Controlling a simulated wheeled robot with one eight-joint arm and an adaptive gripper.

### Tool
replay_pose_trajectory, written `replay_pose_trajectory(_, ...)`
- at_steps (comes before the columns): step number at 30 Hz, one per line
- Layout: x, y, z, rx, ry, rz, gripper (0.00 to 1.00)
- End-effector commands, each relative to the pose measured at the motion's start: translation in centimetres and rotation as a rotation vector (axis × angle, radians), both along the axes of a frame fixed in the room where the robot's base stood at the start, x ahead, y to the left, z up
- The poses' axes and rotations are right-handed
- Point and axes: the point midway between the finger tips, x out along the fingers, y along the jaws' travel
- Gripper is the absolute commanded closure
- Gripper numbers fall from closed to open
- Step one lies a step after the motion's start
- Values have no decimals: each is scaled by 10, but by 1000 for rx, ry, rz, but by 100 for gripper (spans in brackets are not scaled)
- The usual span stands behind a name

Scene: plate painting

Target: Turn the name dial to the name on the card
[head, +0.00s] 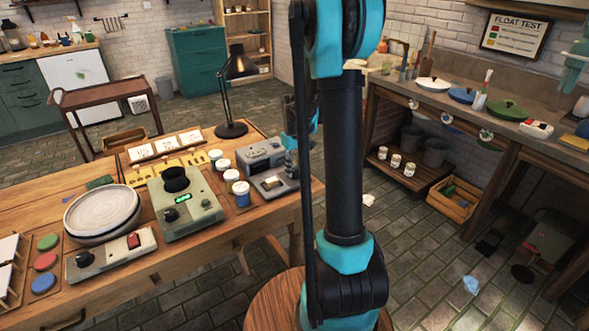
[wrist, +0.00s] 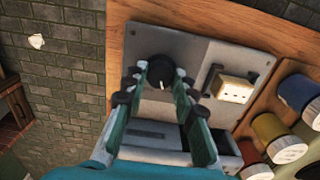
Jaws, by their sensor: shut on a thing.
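The name dial (wrist: 160,70) is a round black knob with a white pointer mark, on a grey panel (wrist: 200,50) in the wrist view. My gripper (wrist: 159,84) has its two fingers on either side of the knob and is shut on it. The mark points toward the bottom of the wrist view. In the head view my gripper (head: 290,140) is by the grey device (head: 263,153) at the table's right end, partly behind my arm. No names around the knob are readable. White cards (head: 167,145) stand at the table's back; their writing is too small to read.
A cream block (wrist: 236,87) sits on the panel beside the dial. Paint jars (head: 241,193) stand left of the device. A black lamp (head: 236,70) stands behind it. A green-grey machine (head: 190,215) and plates (head: 103,208) fill the table's middle and left.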

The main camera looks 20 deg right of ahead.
Motion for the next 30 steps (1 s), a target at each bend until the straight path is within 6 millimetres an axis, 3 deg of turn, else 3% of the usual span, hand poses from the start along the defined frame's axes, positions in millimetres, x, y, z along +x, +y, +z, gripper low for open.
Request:
replay_pose_trajectory(9,0,0,0,0,0,109,100)
replay_pose_trajectory(24,0,0,0,0,0,127,100)
replay_pose_trajectory(25,0,0,0,0,0,127,71)
replay_pose_trajectory(30,0,0,0,0,0,127,52)
